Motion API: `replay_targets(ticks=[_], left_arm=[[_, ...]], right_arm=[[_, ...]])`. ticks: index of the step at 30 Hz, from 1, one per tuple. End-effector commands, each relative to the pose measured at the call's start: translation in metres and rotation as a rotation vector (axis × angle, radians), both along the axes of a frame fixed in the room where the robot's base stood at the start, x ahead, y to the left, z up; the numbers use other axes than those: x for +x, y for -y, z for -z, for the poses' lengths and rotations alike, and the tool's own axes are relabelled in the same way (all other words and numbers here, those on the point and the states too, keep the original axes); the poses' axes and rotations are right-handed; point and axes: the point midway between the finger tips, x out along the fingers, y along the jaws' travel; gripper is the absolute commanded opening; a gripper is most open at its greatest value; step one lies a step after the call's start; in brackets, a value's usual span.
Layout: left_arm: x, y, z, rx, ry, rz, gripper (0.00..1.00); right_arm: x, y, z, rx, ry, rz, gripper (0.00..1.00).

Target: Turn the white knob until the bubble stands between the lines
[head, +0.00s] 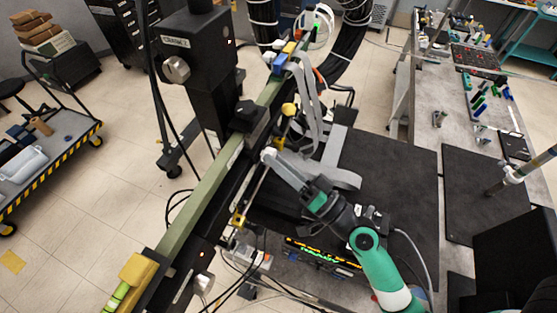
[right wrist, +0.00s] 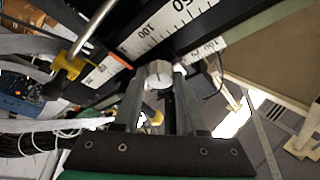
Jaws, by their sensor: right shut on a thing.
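The white knob (right wrist: 158,73) shows in the right wrist view between my two fingertips, beside a black rail with white scales. My right gripper (head: 269,156) is shut on the knob, one finger on each side. In the head view the fingertips meet the right side of the long dark and olive-green beam (head: 208,188), and the knob is mostly covered there. A bright green tube (head: 116,296) shows below the yellow block (head: 139,269) at the beam's near end. I cannot make out a bubble or its lines in either view. My left gripper is not in view.
A black motor housing (head: 197,70) stands left of the beam. Grey ribbon cables (head: 309,97) and black cables hang close to my right gripper. A dark mat (head: 395,190) lies to the right. A cart (head: 45,150) stands at the left, with open floor between.

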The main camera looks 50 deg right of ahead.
Motion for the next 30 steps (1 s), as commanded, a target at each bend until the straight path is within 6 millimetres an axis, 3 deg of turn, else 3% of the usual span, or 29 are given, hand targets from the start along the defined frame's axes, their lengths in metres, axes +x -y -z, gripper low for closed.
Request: replay_targets(ticks=[1,2,6,20,23,30], left_arm=[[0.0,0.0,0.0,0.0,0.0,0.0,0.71],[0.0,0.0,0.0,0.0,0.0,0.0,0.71],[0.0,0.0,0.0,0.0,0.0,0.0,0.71],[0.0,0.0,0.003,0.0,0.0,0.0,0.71],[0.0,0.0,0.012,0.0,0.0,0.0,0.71],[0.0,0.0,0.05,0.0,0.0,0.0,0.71]], right_arm=[[0.0,0.0,0.0,0.0,0.001,0.001,0.0],[0.0,0.0,0.0,0.0,0.001,0.001,0.46],[0.0,0.0,0.0,0.0,0.001,0.001,0.71],[-0.003,0.001,0.002,-0.001,0.0,0.002,0.71],[-0.015,0.001,0.009,0.0,-0.001,0.001,0.71],[-0.07,0.004,0.03,0.001,-0.001,0.008,0.71]])
